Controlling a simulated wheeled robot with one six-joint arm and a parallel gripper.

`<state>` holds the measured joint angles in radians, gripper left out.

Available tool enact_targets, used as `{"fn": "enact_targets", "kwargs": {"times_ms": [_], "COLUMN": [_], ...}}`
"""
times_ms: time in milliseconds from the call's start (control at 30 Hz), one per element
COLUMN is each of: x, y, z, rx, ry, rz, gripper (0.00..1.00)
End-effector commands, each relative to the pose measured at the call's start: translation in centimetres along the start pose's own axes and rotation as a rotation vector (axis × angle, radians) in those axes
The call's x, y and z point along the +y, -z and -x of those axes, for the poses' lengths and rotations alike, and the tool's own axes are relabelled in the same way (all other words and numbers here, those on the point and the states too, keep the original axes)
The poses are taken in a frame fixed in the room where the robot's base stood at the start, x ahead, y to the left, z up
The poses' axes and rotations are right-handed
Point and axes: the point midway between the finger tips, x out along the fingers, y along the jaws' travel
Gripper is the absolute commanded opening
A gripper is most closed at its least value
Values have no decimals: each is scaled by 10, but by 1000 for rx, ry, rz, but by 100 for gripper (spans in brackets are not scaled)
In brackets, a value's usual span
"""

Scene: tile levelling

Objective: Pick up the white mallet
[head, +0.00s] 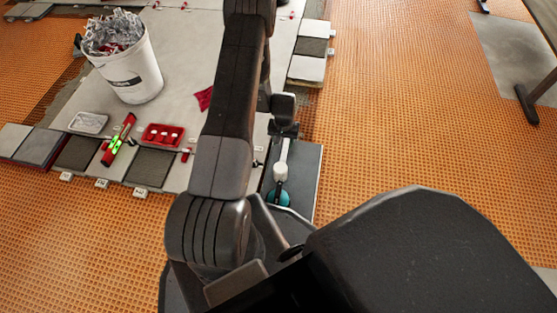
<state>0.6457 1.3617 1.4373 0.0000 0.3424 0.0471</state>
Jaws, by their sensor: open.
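The white mallet (281,172) seems to be the small pale object lying on a dark grey flat surface (306,178), just right of my arm. Its narrow pale part points up the picture, toward my gripper. My gripper (284,134) is dark and sits at the far end of this surface, by the narrow part's upper end. Its jaws are open. The fingertips are small and dark here, so I cannot tell whether they are around the mallet or above it. My arm hides the area to the left.
A teal round object (278,197) lies close below the mallet. A white bucket (128,68) of crumpled material, a red tray (162,136), a red-and-green tool (118,141) and a clear tray (88,123) stand left. Orange gridded floor (400,130) is open on the right.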

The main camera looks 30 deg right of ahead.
Motion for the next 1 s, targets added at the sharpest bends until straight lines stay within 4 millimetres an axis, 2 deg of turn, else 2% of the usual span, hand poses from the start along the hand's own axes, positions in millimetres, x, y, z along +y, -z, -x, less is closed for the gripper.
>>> {"fn": "enact_targets", "kwargs": {"times_ms": [167,400,500,767,1000], "x": [2,2,2,1,0], "y": [0,0,0,0,2], "z": [-25,-73,-84,-98,-133], "rx": [-2,-1,0,-1,-2], "ry": [0,0,0,0,0], "rz": [-5,-4,-4,-4,-4], "gripper": [47,47,47,47,47]}}
